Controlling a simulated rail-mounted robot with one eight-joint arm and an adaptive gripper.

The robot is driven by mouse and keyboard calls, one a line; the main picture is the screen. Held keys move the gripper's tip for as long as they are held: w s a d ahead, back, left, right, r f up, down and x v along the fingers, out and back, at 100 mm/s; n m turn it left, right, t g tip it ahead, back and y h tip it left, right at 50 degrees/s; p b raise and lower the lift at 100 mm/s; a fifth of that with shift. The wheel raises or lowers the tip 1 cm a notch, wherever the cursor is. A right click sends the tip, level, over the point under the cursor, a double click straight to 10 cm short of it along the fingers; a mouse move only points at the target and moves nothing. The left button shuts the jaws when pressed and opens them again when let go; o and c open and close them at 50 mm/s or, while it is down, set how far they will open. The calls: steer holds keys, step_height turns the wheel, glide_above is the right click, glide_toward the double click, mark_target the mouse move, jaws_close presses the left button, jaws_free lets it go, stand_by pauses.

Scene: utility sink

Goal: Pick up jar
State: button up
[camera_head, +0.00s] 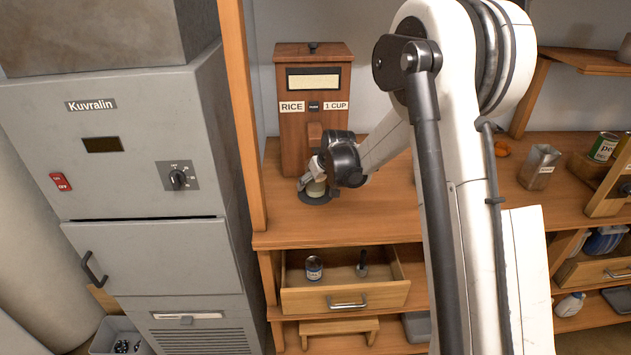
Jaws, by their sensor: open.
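A small pale jar (316,188) appears to stand on the dark round base below the wooden rice dispenser (315,108), on the wooden counter. My gripper (310,179) is at the jar, reaching it from the right. Its jaws are open, with the light fingers close around or beside the jar. The wrist hides part of the jar, and I cannot tell whether a finger touches it.
An open drawer (345,300) below the counter holds a small labelled container (314,268) and a dark item (362,264). A metal pitcher (539,167) and green can (604,146) stand at right.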

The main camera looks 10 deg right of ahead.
steer(key=shift+w+f, duration=0.1)
steer(key=shift+f, duration=0.05)
steer(key=c, duration=1.6)
steer(key=shift+c, duration=0.2)
